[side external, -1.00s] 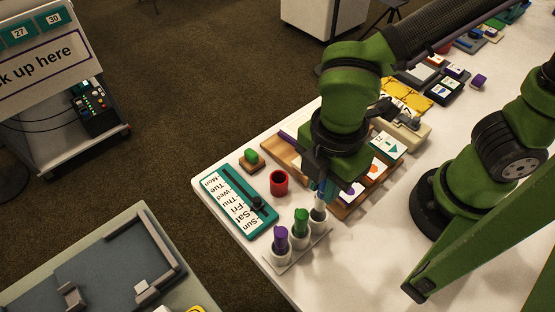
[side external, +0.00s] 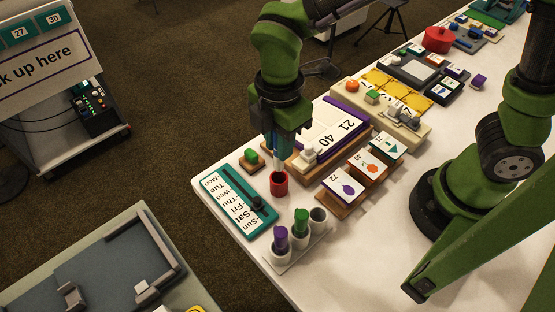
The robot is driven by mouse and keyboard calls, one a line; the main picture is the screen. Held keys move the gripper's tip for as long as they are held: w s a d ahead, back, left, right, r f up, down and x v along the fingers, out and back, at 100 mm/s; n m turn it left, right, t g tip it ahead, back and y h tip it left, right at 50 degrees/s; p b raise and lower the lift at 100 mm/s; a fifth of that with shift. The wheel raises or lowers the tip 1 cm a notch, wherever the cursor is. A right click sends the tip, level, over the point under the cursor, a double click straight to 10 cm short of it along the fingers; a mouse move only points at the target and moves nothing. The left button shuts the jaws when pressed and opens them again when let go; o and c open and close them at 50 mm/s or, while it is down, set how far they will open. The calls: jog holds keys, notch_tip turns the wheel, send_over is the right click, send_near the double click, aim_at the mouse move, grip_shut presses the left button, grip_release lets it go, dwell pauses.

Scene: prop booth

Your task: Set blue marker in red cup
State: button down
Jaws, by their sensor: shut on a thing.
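The red cup (side external: 280,188) stands upright on the white table, right of the teal day slider. My gripper (side external: 279,162) points down right over the cup, shut on the blue marker. The marker is mostly hidden by the fingers; a small dark part of it shows at the cup's mouth. Its lower end looks to be at or inside the cup's opening, but I cannot tell how deep. The white marker holder (side external: 297,248) stands at the front with a purple marker (side external: 281,238) and a green marker (side external: 301,222); its third socket (side external: 318,217) is empty.
The teal day slider (side external: 236,206) lies close to the cup's left. A green block on a wooden base (side external: 252,158) is behind it. A number board (side external: 333,130) and picture cards (side external: 345,185) stand to the right. Bare table lies right of the marker holder.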

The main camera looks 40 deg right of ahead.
jog(key=shift+f, duration=2.7)
jog(key=c, duration=0.9)
grip_release()
jog(key=shift+r, duration=0.1)
notch_tip(320, 180, up, 17)
jog(key=shift+f, duration=0.15)
